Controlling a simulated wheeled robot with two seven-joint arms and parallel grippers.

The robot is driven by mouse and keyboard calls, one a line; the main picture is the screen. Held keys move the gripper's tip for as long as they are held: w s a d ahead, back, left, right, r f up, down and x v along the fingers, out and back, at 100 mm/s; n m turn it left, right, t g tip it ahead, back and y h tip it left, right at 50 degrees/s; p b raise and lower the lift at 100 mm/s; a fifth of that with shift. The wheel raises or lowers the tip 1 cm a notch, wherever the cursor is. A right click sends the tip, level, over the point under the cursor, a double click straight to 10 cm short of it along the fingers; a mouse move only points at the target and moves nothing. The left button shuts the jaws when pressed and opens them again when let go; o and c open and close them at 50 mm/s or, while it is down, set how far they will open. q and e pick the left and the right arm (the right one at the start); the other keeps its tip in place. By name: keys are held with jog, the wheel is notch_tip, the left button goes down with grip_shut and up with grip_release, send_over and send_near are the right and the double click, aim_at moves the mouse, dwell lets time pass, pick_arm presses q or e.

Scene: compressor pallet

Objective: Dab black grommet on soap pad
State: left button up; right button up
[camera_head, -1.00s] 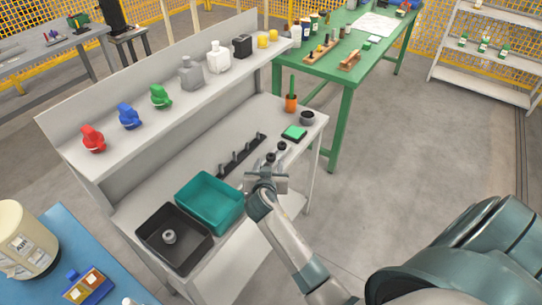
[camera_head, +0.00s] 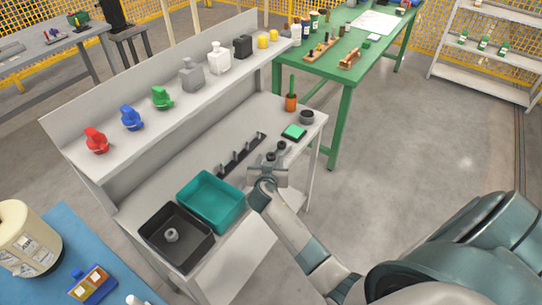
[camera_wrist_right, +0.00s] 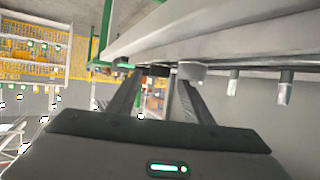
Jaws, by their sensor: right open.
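The soap pad (camera_head: 294,132) is a green block in a black tray on the light grey bench. Two small black round pieces, which look like grommets, sit on the bench in front of it, a farther one (camera_head: 282,146) and a nearer one (camera_head: 271,157). My right gripper (camera_head: 268,164) is open right at the nearer one. In the right wrist view, a dark round piece (camera_wrist_right: 156,71) shows between the spread fingers (camera_wrist_right: 153,95), beside a grey cylinder (camera_wrist_right: 191,71). Contact cannot be told. My left gripper is out of view.
A dark round cup (camera_head: 307,117) and an orange pot (camera_head: 291,102) stand behind the pad. A dark rack with upright pegs (camera_head: 240,156), a teal bin (camera_head: 211,202) and a black bin (camera_head: 158,246) lie to the left. A raised shelf (camera_head: 170,95) runs along the bench back.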

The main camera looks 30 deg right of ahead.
aim_at(271, 158)
jog(key=shift+x, duration=1.35)
jog(key=shift+c, duration=0.7)
jog(key=c, duration=0.9)
